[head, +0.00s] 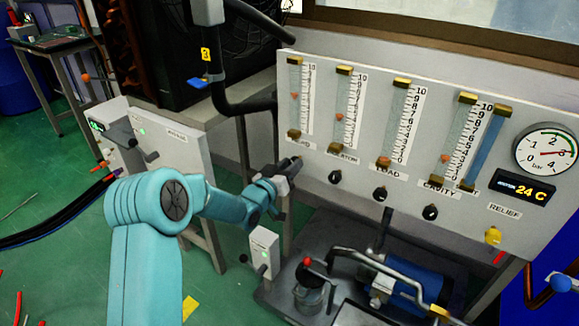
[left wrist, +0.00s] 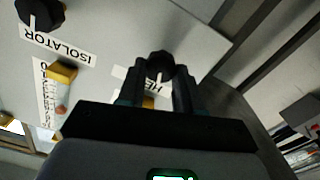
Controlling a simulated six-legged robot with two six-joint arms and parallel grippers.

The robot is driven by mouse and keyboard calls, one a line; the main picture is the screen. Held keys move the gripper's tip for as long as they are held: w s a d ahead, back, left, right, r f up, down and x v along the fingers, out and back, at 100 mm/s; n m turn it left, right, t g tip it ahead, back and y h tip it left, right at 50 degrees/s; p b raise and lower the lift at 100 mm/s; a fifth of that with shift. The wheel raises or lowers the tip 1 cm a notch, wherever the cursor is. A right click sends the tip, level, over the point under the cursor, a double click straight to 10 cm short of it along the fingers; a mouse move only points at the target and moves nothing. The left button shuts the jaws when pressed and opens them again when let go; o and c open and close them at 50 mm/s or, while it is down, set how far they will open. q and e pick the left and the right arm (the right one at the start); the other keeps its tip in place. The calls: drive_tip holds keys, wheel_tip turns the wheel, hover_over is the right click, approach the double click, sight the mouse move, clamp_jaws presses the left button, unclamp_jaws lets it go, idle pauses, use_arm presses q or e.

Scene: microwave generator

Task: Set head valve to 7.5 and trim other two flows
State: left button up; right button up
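The grey panel (head: 320,197) carries four flow tubes with orange floats. The leftmost float (head: 294,96) sits a little above mid-scale, the ISOLATOR float (head: 339,117) somewhat below the middle, the LOAD float (head: 384,161) near 0, and the CAVITY float (head: 446,158) around 3 to 4. My left gripper (head: 290,168) is at the leftmost valve, which it hides in the head view. In the left wrist view its fingers flank the black head valve knob (left wrist: 160,66), seemingly touching both sides. The label below it is partly covered. My right gripper is not in view.
Black knobs for ISOLATOR (head: 335,176), LOAD (head: 380,194) and CAVITY (head: 430,212) line the panel, with a yellow relief knob (head: 493,236) at right. A round gauge (head: 544,151) hangs above it. A pump bench with pipes (head: 390,275) stands below the panel.

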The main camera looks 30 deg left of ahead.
use_arm(q)
drive_tip(key=shift+c, duration=0.4)
drive_tip(key=shift+f+n+b, duration=0.1)
drive_tip(key=shift+n+b, duration=0.5)
drive_tip(key=shift+n, duration=1.5)
drive_tip(key=shift+a, duration=0.1)
drive_tip(key=o, duration=1.1)
drive_tip(key=shift+c, duration=0.2)
drive_tip(key=s+p, duration=0.2)
drive_tip(key=s, duration=1.4)
drive_tip(key=shift+s, duration=0.15)
